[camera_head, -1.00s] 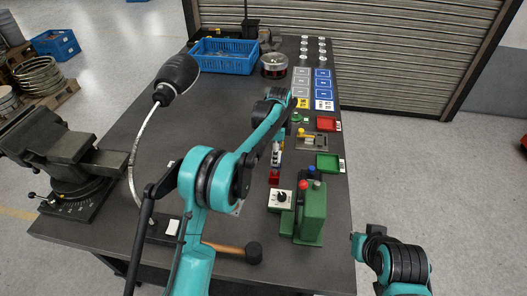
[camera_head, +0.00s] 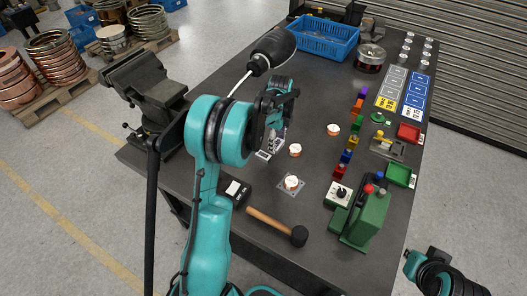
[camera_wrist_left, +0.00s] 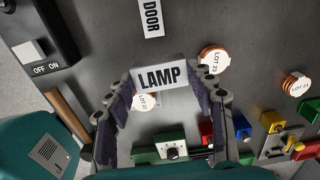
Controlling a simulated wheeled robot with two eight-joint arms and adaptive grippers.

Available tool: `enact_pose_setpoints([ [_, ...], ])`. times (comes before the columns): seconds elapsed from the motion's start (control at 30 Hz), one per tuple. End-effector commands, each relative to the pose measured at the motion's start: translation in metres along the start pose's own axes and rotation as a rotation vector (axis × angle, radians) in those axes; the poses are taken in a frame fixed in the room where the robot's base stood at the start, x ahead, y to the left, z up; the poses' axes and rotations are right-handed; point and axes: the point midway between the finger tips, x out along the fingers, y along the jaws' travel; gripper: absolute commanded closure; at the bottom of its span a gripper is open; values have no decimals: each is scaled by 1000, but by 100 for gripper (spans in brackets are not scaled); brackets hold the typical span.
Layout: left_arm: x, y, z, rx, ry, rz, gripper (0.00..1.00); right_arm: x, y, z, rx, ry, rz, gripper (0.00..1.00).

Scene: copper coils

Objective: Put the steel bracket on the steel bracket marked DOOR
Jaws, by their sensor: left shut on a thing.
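My left gripper (camera_head: 274,128) is shut on a grey steel bracket (camera_head: 272,143) and holds it above the left part of the table. In the left wrist view a plate with the word LAMP (camera_wrist_left: 161,78) sits between the fingers of the left gripper (camera_wrist_left: 167,85). A white plate marked DOOR (camera_wrist_left: 151,18) lies on the table beyond it; in the head view a pale label (camera_head: 263,155) shows just below the gripper. The shape of the DOOR bracket is hard to make out. My right gripper is not in view; only part of that arm shows at bottom right.
Copper coils (camera_head: 295,150) marked LOT lie nearby; another (camera_head: 291,183) sits on a grey square plate. A lamp (camera_head: 272,50) leans behind.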

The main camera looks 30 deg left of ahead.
Motion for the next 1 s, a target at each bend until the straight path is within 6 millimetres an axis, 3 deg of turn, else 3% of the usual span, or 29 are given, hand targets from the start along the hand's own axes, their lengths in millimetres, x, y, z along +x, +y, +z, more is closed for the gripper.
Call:
enact_pose_setpoints([
  [0.1,20,0,29,-4,0,0,75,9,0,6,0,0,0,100],
  [0.3,35,1,56,-1,0,0,75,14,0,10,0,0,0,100],
  [0.47,42,0,60,0,0,0,75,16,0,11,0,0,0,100],
  [0.7,76,0,60,0,0,0,75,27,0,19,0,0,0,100],
  [1.0,77,0,60,0,0,0,75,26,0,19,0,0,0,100],
])
